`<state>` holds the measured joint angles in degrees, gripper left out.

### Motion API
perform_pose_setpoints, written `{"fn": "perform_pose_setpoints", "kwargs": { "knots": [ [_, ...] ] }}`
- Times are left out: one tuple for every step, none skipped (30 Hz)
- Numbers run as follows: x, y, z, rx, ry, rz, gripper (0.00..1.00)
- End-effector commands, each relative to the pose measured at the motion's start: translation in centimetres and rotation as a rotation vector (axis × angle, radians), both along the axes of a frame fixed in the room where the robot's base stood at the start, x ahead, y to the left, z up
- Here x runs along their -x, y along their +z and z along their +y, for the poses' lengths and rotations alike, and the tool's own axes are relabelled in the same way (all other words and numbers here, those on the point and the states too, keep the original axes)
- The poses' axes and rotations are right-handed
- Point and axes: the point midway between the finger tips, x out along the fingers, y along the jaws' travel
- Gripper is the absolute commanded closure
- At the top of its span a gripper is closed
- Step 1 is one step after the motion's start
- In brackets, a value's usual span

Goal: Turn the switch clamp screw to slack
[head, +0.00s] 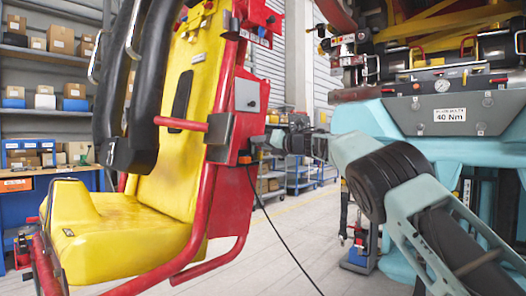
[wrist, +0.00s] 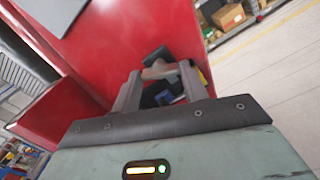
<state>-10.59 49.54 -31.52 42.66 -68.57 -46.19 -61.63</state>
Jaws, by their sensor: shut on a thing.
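My gripper (wrist: 160,77) reaches to the side of the red seat frame (wrist: 110,40) in the wrist view. Its two grey fingers are closed around a small pale, knob-like piece (wrist: 157,70), which I take to be the switch clamp screw. A black part and a blue part (wrist: 163,97) show beside and below it, partly hidden by the fingers. In the head view my gripper (head: 268,140) is at the right side of the red seat frame (head: 232,165), by a small dark bracket. The screw is too small to make out there, and its turn angle cannot be told.
A yellow seat (head: 120,225) with black restraints (head: 140,85) fills the left. A black cable (head: 280,235) hangs from the frame to the floor. A teal machine with a 40 Nm plate (head: 450,114) stands at right. Shelves line the back; the middle floor is clear.

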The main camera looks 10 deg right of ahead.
Motion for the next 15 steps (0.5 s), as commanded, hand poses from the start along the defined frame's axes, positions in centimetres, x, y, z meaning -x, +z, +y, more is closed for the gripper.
{"fn": "perform_pose_setpoints", "kwargs": {
  "knots": [
    [-0.05, -0.58, 0.0, 0.028, 0.001, -0.016, 0.79],
    [-0.05, -0.55, 0.0, 0.043, 0.001, -0.026, 0.79],
    [-0.05, -0.54, 0.01, 0.062, 0.001, -0.04, 0.79],
    [-0.06, -0.55, 0.01, 0.074, 0.001, -0.049, 0.79],
    [-0.06, -0.54, 0.0, 0.086, 0.001, -0.057, 0.79],
    [-0.07, -0.51, 0.01, 0.102, 0.001, -0.068, 0.79],
    [-0.07, -0.49, 0.01, 0.111, 0.002, -0.076, 0.79],
    [-0.06, -0.48, 0.01, 0.121, 0.001, -0.082, 0.79],
    [-0.06, -0.47, 0.0, 0.132, 0.001, -0.089, 0.79],
    [-0.07, -0.46, -0.01, 0.139, 0.001, -0.095, 0.79],
    [-0.07, -0.46, -0.01, 0.145, 0.001, -0.099, 0.79],
    [-0.07, -0.44, 0.0, 0.153, 0.001, -0.105, 0.79],
    [-0.07, -0.42, 0.01, 0.156, 0.002, -0.108, 0.79],
    [-0.07, -0.42, 0.01, 0.16, 0.002, -0.11, 0.79],
    [-0.06, -0.39, 0.01, 0.164, 0.002, -0.113, 0.79]
  ]
}}
